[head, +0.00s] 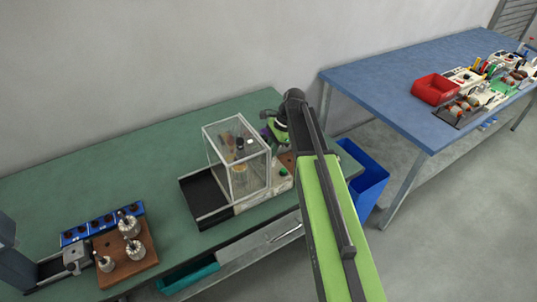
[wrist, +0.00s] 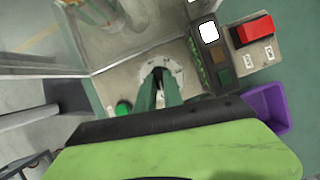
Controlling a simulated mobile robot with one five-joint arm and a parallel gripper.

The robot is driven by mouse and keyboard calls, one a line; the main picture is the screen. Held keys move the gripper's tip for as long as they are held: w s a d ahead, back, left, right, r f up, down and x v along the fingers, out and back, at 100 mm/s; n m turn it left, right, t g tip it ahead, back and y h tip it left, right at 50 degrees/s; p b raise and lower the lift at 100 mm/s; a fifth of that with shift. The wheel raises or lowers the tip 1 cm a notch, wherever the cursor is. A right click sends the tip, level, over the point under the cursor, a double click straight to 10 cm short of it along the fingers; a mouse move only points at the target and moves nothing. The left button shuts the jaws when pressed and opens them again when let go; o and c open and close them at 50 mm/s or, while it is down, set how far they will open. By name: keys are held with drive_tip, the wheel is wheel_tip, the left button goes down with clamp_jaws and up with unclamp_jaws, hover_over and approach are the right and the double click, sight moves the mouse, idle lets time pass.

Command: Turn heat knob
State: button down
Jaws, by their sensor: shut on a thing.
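The heat knob (wrist: 159,73) is a small dark knob in the middle of a pale round dial on a grey metal panel in the wrist view. My gripper (wrist: 162,86), with green fingers, reaches over it from below in the picture and is shut on it. The fingers cover part of the knob, so its pointer is hard to read. In the head view my arm reaches to the right end of the glass-walled machine (head: 238,160), and the knob and fingertips cannot be made out there.
A green button (wrist: 123,107) sits left of the dial. A panel with a lit white display (wrist: 207,31), a red switch box (wrist: 252,30) and a purple bin (wrist: 268,108) are to the right. A wooden block with metal parts (head: 146,262) stands at the bench's left.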

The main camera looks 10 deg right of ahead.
drive_tip(key=shift+w, duration=0.1)
drive_tip(key=n, duration=0.1)
drive_tip(key=n+g, duration=0.1)
drive_tip(key=n, duration=0.1)
drive_tip(key=n+h, duration=0.1)
drive_tip(key=n, duration=0.1)
drive_tip(key=shift+w+a+g, duration=0.1)
drive_tip(key=shift+w+g, duration=0.15)
drive_tip(key=shift+g, duration=0.15)
drive_tip(key=shift+a+n+g+h, duration=0.1)
drive_tip(key=shift+n+g+h, duration=0.2)
drive_tip(key=shift+n, duration=0.85)
drive_tip(key=shift+a+n+g+h, duration=0.15)
drive_tip(key=shift+n+g, duration=0.25)
drive_tip(key=shift+n, duration=0.75)
drive_tip(key=shift+d, duration=0.1)
drive_tip(key=c, duration=1.5)
unclamp_jaws()
drive_tip(key=shift+o, duration=0.2)
drive_tip(key=shift+r, duration=0.1)
